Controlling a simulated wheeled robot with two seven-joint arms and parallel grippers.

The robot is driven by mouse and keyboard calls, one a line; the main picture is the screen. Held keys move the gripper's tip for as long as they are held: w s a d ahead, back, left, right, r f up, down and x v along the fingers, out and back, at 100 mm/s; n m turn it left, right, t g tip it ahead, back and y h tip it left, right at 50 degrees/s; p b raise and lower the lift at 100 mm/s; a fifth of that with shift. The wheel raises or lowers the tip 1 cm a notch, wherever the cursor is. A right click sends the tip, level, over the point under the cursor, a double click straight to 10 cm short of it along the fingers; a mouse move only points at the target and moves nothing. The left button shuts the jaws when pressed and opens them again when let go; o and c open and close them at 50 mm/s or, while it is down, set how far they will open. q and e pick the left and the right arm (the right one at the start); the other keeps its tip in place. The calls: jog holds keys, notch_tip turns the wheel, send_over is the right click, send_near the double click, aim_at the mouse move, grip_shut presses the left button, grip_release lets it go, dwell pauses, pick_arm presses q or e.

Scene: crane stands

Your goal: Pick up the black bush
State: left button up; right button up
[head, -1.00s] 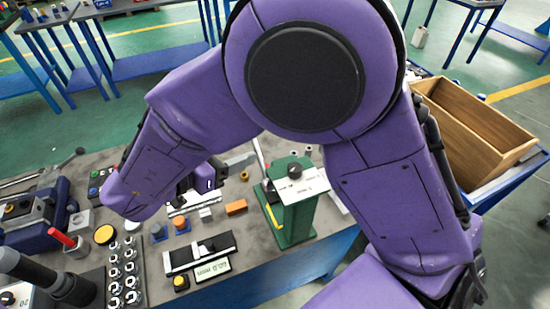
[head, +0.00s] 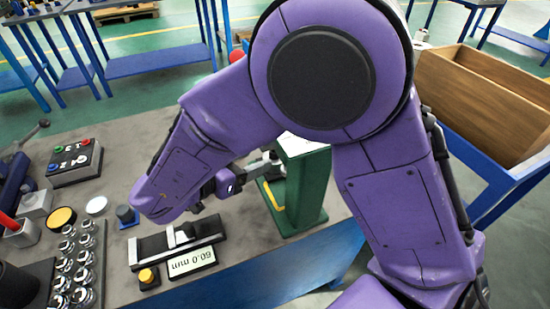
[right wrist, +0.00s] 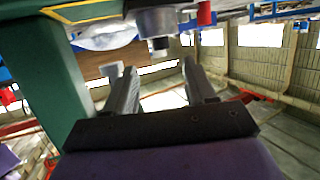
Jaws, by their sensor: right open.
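My right gripper (head: 268,163) is beside the upper part of the green stand (head: 303,190), left of it in the head view. In the right wrist view its two fingers (right wrist: 158,68) are apart, with nothing between them. Past the fingertips, a grey cylinder with a smaller black piece (right wrist: 158,44) under it shows at the top of that view. I cannot tell whether this black piece is the black bush. The green stand's column (right wrist: 45,75) is at the left there. My left gripper is not in view.
A wooden crate (head: 490,100) stands at the right. My purple arm hides part of the bench.

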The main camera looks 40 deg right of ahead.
aim_at(272, 152)
jog(key=b+x, duration=0.1)
jog(key=x, duration=0.5)
jog(key=shift+w+a+f, duration=0.1)
jog(key=shift+w+a, duration=0.05)
grip_shut()
